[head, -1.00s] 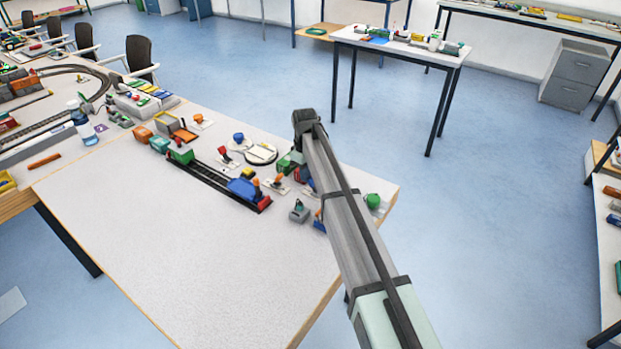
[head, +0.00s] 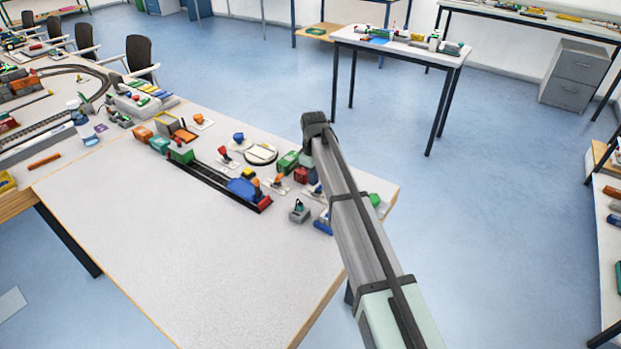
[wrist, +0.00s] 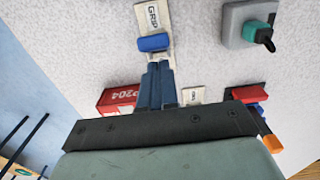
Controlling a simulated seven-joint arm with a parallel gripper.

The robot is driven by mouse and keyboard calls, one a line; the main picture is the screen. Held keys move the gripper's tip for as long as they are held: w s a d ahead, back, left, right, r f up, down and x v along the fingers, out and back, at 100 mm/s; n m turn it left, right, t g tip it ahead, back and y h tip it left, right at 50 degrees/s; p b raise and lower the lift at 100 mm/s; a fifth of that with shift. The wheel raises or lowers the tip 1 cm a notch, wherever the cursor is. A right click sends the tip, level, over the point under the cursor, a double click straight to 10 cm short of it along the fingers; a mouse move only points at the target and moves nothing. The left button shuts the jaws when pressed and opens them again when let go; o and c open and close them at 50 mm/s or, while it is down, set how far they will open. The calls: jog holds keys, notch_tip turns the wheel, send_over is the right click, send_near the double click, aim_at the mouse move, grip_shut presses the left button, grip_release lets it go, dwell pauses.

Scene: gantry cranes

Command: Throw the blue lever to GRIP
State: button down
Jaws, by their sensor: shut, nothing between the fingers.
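The blue lever (wrist: 153,42) shows in the wrist view at the top, left of centre. Its blue handle lies on a pale plate (wrist: 152,14), just below the printed word GRIP. My gripper (wrist: 154,66) is shut and empty. Its fingertips point at the near side of the blue handle, very close to it; I cannot tell whether they touch. The fingers hide the lower part of the plate. In the head view my arm hides the fingers, and I cannot make out the lever clearly.
In the wrist view a red container (wrist: 117,98) marked with 204 stands left of my fingers. A grey box with a teal knob (wrist: 257,30) is at upper right, and a red block (wrist: 250,92) is at right. A toy track (head: 215,180) runs along the table.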

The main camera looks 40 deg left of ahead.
jog(key=shift+a, duration=0.7)
notch_tip(320, 180, up, 7)
dwell(0.6)
dwell(0.6)
